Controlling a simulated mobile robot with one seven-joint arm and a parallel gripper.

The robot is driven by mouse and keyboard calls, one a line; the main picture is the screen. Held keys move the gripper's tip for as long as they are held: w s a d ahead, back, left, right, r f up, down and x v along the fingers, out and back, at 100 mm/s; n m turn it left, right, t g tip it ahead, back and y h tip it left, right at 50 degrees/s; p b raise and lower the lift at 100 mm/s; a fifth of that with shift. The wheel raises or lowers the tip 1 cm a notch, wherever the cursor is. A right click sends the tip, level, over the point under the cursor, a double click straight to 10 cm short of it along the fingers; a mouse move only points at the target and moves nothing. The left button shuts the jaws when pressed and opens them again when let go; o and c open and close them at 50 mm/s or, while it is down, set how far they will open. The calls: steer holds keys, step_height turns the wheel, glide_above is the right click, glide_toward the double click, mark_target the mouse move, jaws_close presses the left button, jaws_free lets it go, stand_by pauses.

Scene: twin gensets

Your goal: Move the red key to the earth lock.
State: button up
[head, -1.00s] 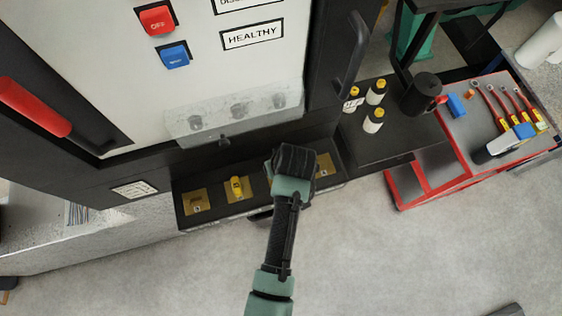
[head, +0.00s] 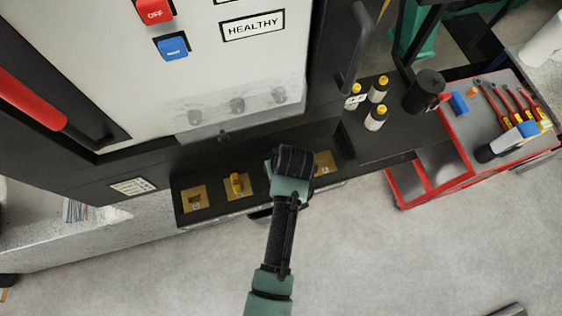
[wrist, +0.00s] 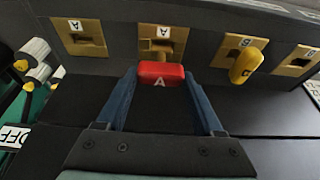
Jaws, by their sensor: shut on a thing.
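My gripper (wrist: 160,84) is shut on the red key (wrist: 161,73), marked A, between its two blue fingers in the wrist view. The key is right in front of a brass lock plate marked A (wrist: 177,33), second from the left there. I cannot tell whether its shaft sits in the slot. Another brass plate marked A (wrist: 80,38) is to the left, with an empty slot. In the head view my gripper (head: 292,168) is over the lock row and hides the red key and the plate below it. Which plate is the earth lock is not readable.
A yellow key (wrist: 246,65) stands in a plate marked B; another B plate (wrist: 299,62) is beside it. The cabinet (head: 110,75) rises behind the lock ledge. Small bottles (head: 375,118) and a red-edged tool cart (head: 425,170) are to the right. The floor in front is clear.

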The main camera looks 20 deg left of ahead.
steer(key=shift+f, duration=0.2)
steer(key=shift+f+b, duration=0.9)
steer(key=shift+f, duration=0.25)
steer(key=shift+f, duration=0.2)
steer(key=o, duration=1.5)
steer(key=shift+o, duration=0.2)
step_height(320, 180, up, 3)
steer(key=p, duration=0.3)
steer(key=shift+r, duration=2.3)
